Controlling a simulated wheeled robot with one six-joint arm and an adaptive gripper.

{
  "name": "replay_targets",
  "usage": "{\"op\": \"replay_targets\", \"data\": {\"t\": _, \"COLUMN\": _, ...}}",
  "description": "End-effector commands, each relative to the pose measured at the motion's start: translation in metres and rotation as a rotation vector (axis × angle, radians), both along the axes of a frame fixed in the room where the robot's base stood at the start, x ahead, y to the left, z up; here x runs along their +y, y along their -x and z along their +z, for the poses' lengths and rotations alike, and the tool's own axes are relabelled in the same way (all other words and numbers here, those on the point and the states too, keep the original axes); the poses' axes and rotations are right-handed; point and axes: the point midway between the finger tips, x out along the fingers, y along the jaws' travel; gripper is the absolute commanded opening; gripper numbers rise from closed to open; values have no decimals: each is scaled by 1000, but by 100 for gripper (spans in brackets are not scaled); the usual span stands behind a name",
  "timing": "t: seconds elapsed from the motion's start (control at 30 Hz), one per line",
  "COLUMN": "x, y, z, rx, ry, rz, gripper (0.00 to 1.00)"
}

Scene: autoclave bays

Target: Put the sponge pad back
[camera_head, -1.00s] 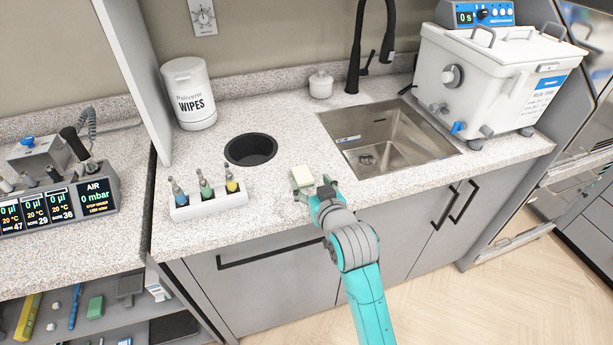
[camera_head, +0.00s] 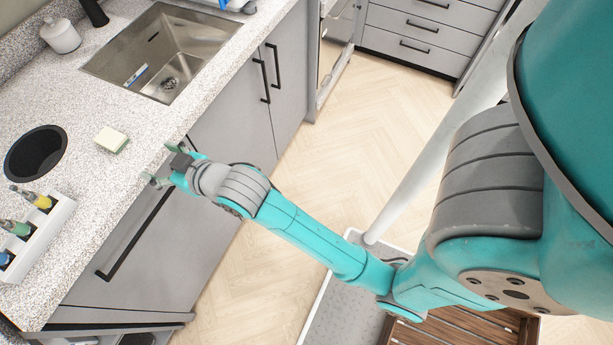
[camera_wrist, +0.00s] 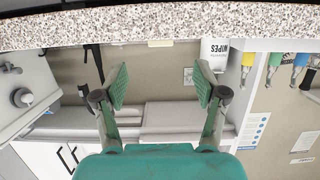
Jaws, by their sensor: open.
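The sponge pad (camera_head: 111,140), a small cream block with a green underside, lies on the speckled counter between the round black hole and the front edge. My gripper (camera_head: 162,164) is at the counter's front edge, to the right of the sponge, apart from it, with its fingers toward it. In the wrist view, which is upside down, my gripper (camera_wrist: 160,88) is spread open with nothing between the fingers. A thin pale strip, apparently the sponge pad (camera_wrist: 160,43), shows at the counter edge between and beyond the fingertips.
A white rack (camera_head: 40,240) with colored-top dispensers stands left of my gripper. The black hole (camera_head: 36,152) and steel sink (camera_head: 165,55) are set in the counter. Cabinet handles (camera_head: 135,235) stick out below. A grey tray (camera_head: 345,310) and wooden slats (camera_head: 460,335) are low near my arm.

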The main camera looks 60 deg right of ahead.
Motion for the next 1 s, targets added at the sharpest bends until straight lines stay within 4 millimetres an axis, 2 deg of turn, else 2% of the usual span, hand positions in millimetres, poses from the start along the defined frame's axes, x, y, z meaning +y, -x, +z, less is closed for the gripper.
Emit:
{"op": "replay_targets", "data": {"t": 0.03, "x": 0, "y": 18, "z": -17, "rx": 12, "ry": 0, "rz": 0, "gripper": 71}}
{"op": "replay_targets", "data": {"t": 0.2, "x": 0, "y": 69, "z": -50, "rx": 10, "ry": 0, "rz": 0, "gripper": 71}}
{"op": "replay_targets", "data": {"t": 0.5, "x": 0, "y": 167, "z": -87, "rx": 10, "ry": 1, "rz": 0, "gripper": 71}}
{"op": "replay_targets", "data": {"t": 0.73, "x": 0, "y": 244, "z": -95, "rx": 10, "ry": 1, "rz": 0, "gripper": 71}}
{"op": "replay_targets", "data": {"t": 1.0, "x": 0, "y": 330, "z": -83, "rx": 8, "ry": 1, "rz": 0, "gripper": 71}}
